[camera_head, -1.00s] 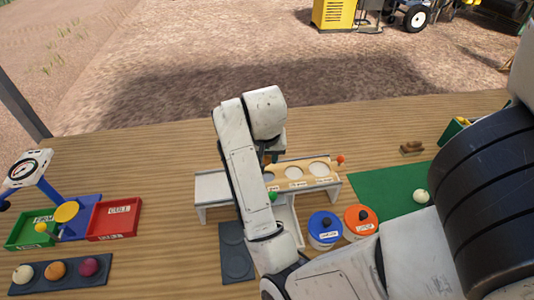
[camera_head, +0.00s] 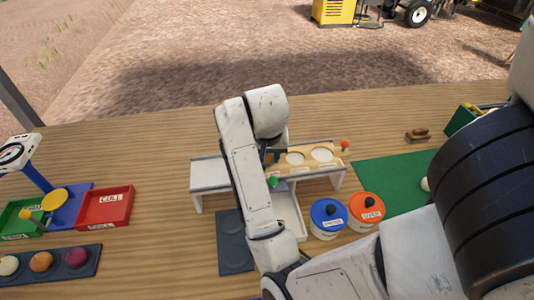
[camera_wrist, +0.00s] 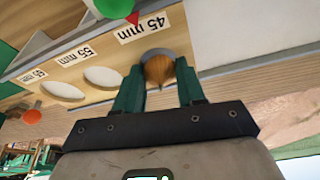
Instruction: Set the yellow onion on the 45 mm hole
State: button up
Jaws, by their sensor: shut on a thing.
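The yellow onion (camera_wrist: 158,70) sits between the green fingers of my gripper (camera_wrist: 159,80), which is shut on it. In the wrist view the onion overlaps the 45 mm hole (camera_wrist: 146,56), whose grey edge shows around its far side. I cannot tell whether it touches the board or is held just above. In the head view my arm hides the onion, that hole and most of my gripper. The wooden sizing board (camera_head: 333,147) lies on a raised stand, with two larger holes showing.
A green knob (camera_head: 272,182) and a red knob (camera_head: 345,144) flank the board. Blue (camera_head: 329,228) and orange (camera_head: 379,208) lidded tubs stand in front right. A red CULL tray (camera_head: 104,222) and a dark onion tray (camera_head: 20,276) are at left. Bare tabletop lies behind the stand.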

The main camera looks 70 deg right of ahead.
jog(key=shift+s+a+f, duration=0.1)
jog(key=shift+s+f, duration=0.15)
jog(key=shift+f, duration=0.35)
jog(key=o, duration=1.1)
jog(key=p+v, duration=0.2)
jog(key=v, duration=0.2)
jog(key=p+v, duration=0.3)
jog(key=v, duration=0.1)
jog(key=p+v, duration=0.3)
jog(key=v, duration=0.1)
jog(key=shift+w, duration=0.35)
